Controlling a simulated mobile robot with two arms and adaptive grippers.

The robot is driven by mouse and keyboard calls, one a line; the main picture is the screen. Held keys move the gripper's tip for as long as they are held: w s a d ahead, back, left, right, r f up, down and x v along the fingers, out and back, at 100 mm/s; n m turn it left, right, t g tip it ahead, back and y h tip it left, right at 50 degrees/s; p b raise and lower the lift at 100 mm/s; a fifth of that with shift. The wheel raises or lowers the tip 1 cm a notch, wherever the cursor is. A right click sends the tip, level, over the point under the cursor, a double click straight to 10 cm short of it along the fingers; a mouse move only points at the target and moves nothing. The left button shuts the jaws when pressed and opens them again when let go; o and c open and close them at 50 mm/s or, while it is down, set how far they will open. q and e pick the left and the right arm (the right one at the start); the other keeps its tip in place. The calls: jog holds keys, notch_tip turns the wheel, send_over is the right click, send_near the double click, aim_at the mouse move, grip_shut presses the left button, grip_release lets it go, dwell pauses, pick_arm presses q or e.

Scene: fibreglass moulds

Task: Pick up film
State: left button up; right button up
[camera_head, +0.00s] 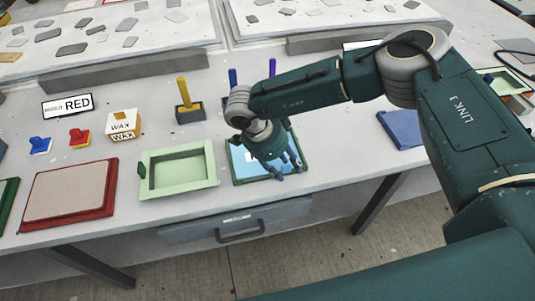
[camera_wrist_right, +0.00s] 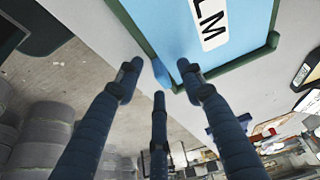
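The film (camera_head: 240,165) is a light blue sheet in a dark green frame on the table, right of the pale green mould. In the right wrist view the film (camera_wrist_right: 170,25) carries a white label ending in "LM". A small blue tab (camera_wrist_right: 162,73) shows at the frame's near edge there. My right gripper (camera_head: 288,170) is over the frame's right side, fingers pointing down, hiding part of the film. In the wrist view my right gripper (camera_wrist_right: 159,75) has its fingers spread, with the tab seen between them. Contact cannot be told. My left gripper is out of view.
A pale green mould (camera_head: 180,170) stands just left of the film, and a red-framed panel (camera_head: 70,190) farther left. A yellow-handled tool (camera_head: 186,100) and wax box (camera_head: 122,124) stand behind. A drawer (camera_head: 238,225) is below the table edge. A blue block (camera_head: 402,128) lies right.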

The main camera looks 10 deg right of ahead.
jog(key=c, duration=0.9)
jog(key=shift+r, duration=0.1)
jog(key=shift+c, duration=0.4)
